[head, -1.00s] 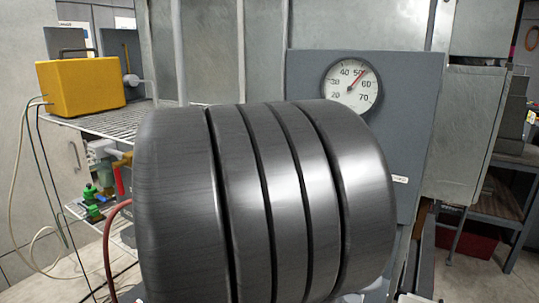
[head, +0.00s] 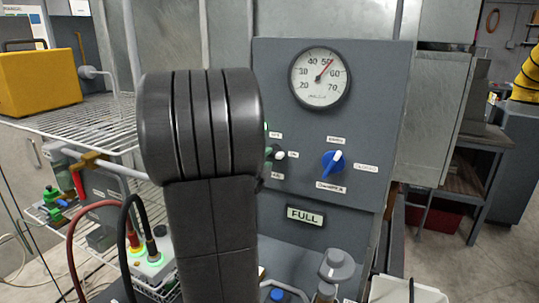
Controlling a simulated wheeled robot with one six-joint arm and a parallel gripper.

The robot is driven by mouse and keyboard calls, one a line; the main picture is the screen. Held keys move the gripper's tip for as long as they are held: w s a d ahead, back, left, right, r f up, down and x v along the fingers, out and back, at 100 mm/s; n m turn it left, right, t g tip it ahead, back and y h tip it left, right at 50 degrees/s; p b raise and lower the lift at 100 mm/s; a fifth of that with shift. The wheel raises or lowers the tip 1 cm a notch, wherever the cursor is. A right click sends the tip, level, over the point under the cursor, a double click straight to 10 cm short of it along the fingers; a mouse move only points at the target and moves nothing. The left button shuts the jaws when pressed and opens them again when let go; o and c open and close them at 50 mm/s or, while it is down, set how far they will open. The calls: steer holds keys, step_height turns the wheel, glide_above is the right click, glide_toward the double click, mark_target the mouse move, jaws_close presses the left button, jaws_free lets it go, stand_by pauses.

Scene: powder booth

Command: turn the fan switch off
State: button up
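A grey control panel (head: 375,110) stands in front of me. On it, a blue rotary switch (head: 333,163) with a pale pointer tilted up and to the right sits among small white labels. To its left, a smaller dark knob with a pale tip (head: 277,154) is partly covered by my dark arm link, with labels around it. The lettering is too small to tell which one is the fan switch. My gripper is not in view; my arm link stands upright just left of the controls.
A wire rack (head: 85,125) holds a yellow box (head: 40,84) at left. A grey-capped item (head: 337,266) and a white container (head: 405,292) stand below the panel. A workbench (head: 480,160) is at right.

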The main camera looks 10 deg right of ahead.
mark_target(273, 154)
steer(key=shift+x, duration=1.35)
steer(key=shift+c, duration=0.4)
jaws_close()
